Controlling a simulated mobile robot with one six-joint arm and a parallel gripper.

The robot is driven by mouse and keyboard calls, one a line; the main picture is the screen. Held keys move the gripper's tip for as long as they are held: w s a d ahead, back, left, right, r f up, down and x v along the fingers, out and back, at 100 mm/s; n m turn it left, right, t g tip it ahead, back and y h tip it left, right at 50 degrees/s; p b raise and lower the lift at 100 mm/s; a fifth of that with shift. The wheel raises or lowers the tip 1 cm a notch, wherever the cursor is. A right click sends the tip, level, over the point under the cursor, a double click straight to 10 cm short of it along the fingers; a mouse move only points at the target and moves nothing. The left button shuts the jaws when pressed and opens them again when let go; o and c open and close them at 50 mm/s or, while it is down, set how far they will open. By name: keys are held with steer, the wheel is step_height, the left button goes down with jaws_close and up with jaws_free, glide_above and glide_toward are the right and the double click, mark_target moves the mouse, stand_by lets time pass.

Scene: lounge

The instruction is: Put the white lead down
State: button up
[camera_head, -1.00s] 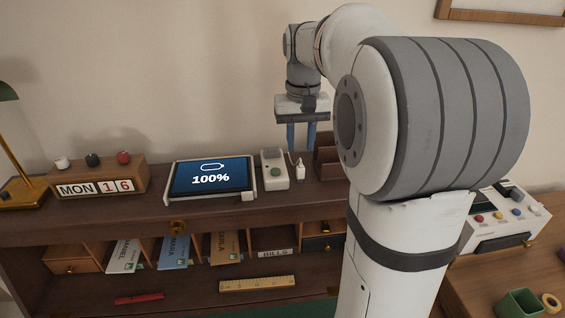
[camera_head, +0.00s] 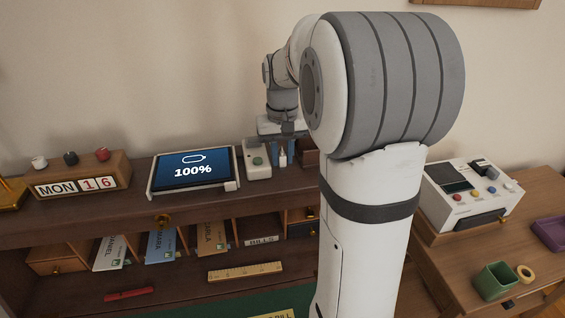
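The white lead (camera_head: 283,159) shows as a small pale upright plug on the desk's top shelf, just right of a light box with a green button (camera_head: 256,160). My gripper (camera_head: 283,154) is low over the shelf, pointing down. Its two blue fingers are apart, one on each side of the lead. I cannot tell whether they touch it, and no firm hold shows. The lead's lower end and cable are too small to make out.
A tablet reading 100% (camera_head: 194,170) stands left of the light box. A calendar block (camera_head: 80,178) is further left. A brown holder (camera_head: 309,157) is close on the right, partly hidden by my arm. A white machine (camera_head: 464,200) stands on the right-hand table.

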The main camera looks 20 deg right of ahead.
jaws_close()
